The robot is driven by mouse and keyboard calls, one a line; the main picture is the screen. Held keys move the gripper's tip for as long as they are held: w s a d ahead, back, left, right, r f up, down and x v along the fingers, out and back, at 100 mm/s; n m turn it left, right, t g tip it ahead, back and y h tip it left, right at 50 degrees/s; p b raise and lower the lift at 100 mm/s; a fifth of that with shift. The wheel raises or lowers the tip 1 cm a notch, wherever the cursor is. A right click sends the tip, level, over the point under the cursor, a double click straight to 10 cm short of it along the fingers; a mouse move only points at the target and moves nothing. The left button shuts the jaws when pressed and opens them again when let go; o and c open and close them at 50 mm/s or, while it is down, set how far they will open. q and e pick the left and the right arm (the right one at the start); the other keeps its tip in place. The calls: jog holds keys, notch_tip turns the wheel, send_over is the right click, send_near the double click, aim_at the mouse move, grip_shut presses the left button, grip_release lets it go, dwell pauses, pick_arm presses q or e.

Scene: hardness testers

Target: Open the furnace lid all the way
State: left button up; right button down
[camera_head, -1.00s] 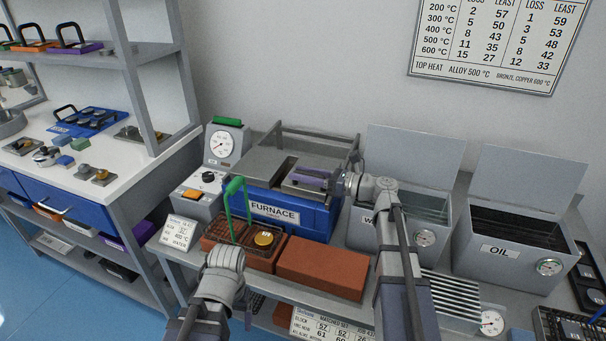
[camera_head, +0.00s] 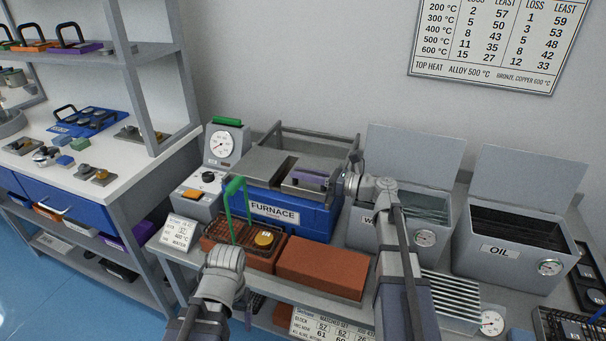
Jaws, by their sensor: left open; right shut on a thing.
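The blue furnace (camera_head: 274,211) stands on the bench, its grey lid (camera_head: 262,163) on top. A purple-grey piece (camera_head: 310,179) sits at the lid's front right, apparently its handle. My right gripper (camera_head: 345,182) is at the furnace's right edge, beside that piece. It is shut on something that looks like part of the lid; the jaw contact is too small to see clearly.
A tray with a green handle (camera_head: 236,190) and a brass piece (camera_head: 264,239) stands before the furnace, next to a red-brown block (camera_head: 322,268). A control box (camera_head: 216,165) is left. The water tank (camera_head: 424,206) and oil tank (camera_head: 515,250) are right.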

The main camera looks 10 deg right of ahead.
aim_at(313, 158)
jog(key=shift+s+a, duration=0.1)
dwell(0.7)
jog(key=w+d, duration=0.1)
jog(key=w, duration=0.1)
jog(key=w+d, duration=0.3)
jog(key=w, duration=0.2)
jog(key=shift+w+d, duration=0.1)
jog(key=shift+d, duration=0.3)
jog(key=c, duration=0.8)
grip_release()
jog(key=shift+o, duration=0.2)
jog(key=shift+s, duration=0.2)
jog(key=v, duration=0.7)
jog(key=shift+s+d, duration=0.2)
jog(key=shift+d, duration=0.1)
